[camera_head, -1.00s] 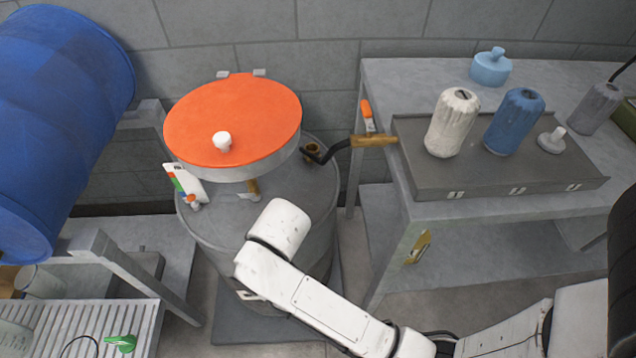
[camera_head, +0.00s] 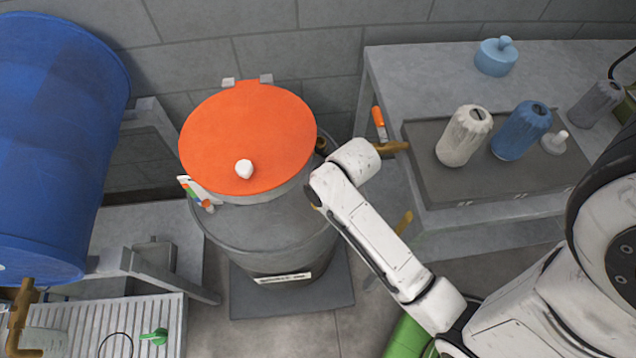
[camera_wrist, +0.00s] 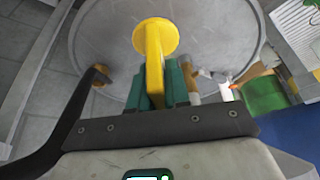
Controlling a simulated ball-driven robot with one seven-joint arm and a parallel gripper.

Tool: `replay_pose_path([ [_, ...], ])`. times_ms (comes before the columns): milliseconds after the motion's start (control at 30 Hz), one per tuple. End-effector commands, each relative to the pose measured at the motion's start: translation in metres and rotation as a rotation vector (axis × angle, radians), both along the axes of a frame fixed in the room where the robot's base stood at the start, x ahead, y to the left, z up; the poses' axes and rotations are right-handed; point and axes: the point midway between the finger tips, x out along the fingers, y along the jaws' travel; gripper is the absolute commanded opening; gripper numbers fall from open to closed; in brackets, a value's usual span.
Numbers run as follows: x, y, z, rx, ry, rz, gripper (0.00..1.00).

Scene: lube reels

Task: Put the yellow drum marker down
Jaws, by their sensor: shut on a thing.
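The yellow drum marker (camera_wrist: 154,50) is in the wrist view, a round flat disc on a flat stem. My gripper (camera_wrist: 158,90) has green fingers, shut on its stem, with the disc beyond the fingertips. In that view the round grey drum top (camera_wrist: 105,35) lies behind the marker; I cannot tell whether they touch. In the head view the grey drum (camera_head: 270,235) stands under a tilted orange lid (camera_head: 245,130) with a white knob. My arm's white links end at the drum's right side there; the fingers and marker are hidden.
A bench at right carries a dark tray (camera_head: 440,185) with a white bottle (camera_head: 463,135) and a blue bottle (camera_head: 520,130). A blue barrel (camera_head: 60,140) lies on a stand at left. A dark crank (camera_wrist: 85,95) shows at left in the wrist view.

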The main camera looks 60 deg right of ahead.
Motion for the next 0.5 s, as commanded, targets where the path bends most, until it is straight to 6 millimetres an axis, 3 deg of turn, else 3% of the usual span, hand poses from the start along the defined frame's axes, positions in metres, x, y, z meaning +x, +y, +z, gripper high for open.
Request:
replay_pose_path([
  [33,0.007,-0.012,-0.003,-0.001,-0.001,-0.005,0.0],
  [200,0.019,-0.033,-0.036,0.001,0.002,-0.002,0.0],
  [500,0.029,-0.05,-0.06,0.0,0.0,-0.001,0.0],
])
